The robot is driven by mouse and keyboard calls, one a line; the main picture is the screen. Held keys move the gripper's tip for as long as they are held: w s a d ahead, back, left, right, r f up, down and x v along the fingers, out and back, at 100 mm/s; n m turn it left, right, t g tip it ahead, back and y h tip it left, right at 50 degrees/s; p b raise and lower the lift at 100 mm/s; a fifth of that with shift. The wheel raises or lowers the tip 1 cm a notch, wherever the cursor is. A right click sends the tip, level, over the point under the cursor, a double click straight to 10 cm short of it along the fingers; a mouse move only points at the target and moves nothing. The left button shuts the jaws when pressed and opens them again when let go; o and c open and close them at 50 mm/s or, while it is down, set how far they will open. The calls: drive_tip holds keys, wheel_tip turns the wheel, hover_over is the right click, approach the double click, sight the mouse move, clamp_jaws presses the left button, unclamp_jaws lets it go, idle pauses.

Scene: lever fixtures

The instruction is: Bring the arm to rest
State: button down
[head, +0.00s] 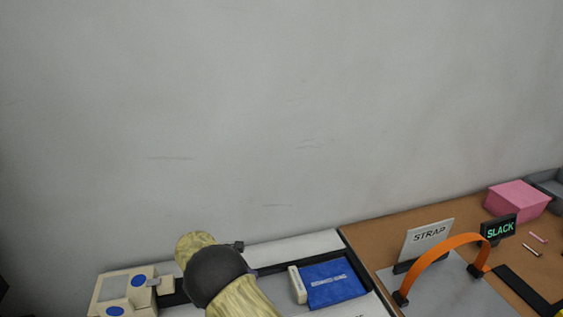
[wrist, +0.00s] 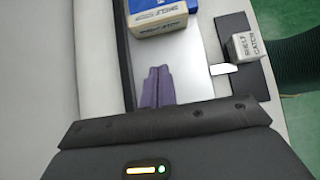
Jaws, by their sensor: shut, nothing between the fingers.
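My arm (head: 215,277), yellowish with a dark joint, rises from the bottom edge of the head view, over the left fixture area. My gripper (wrist: 160,70) shows in the wrist view as two purple fingers, side by side and shut, with nothing between them. They are over a light grey panel, below a tan and blue block (wrist: 158,18) labelled as a shelf stop and apart from it in the picture. In the head view my gripper cannot be made out.
A shelf catch block (wrist: 245,45) with a white tab is right of my fingers. The head view shows a cream fixture with blue discs (head: 125,292), a blue block (head: 332,283), an orange strap (head: 441,242), a SLACK display (head: 499,230) and a pink box (head: 516,202). The wall above is bare.

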drive_tip(key=s+d+r+m+g+y, duration=0.1)
drive_tip(key=d+r+m+y, duration=0.15)
drive_tip(key=d, duration=0.35)
drive_tip(key=s+d+r+m+g+y, duration=0.1)
drive_tip(key=d+r+m, duration=0.25)
drive_tip(key=d, duration=0.25)
drive_tip(key=s+d+r+m+y, duration=0.2)
drive_tip(key=s+d+r+m, duration=0.2)
drive_tip(key=s+d+m, duration=0.4)
drive_tip(key=s+d+r+m+t+y, duration=0.1)
drive_tip(key=s+d+r+m+y, duration=0.1)
drive_tip(key=s+d+m, duration=0.5)
drive_tip(key=s+d+r, duration=0.1)
drive_tip(key=s, duration=0.3)
drive_tip(key=shift+s+d+r+m+t+y, duration=0.3)
drive_tip(key=shift+r+m+y, duration=0.05)
drive_tip(key=shift+r+m, duration=0.05)
idle(2.3)
